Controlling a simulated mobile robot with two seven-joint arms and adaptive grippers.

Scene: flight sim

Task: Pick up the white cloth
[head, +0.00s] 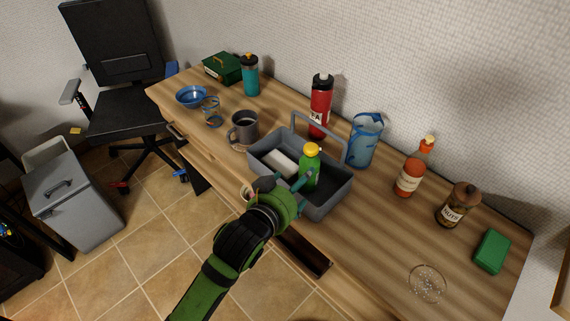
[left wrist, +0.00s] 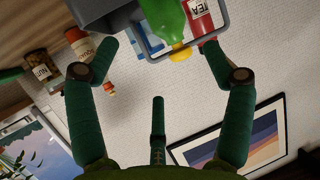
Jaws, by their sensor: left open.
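A white, folded-looking item that appears to be the white cloth (head: 281,163) lies in the left part of the grey caddy (head: 331,206) on the desk. A green bottle with a yellow cap (head: 311,168) stands in the caddy to its right. My left gripper (head: 293,184) is at the caddy's front side, close to the green bottle; in the head view I cannot tell whether it touches the bottle. The left wrist view shows its fingers (left wrist: 158,50) spread wide with nothing held. The cloth cannot be made out in that view. My right gripper is not in view.
The caddy's handle (head: 320,132) arches over its back. A grey mug (head: 243,127) stands to the left, a red bottle (head: 321,100) and a blue patterned glass (head: 363,140) behind. A sauce bottle (head: 410,176) and nuts jar (head: 457,205) stand right.

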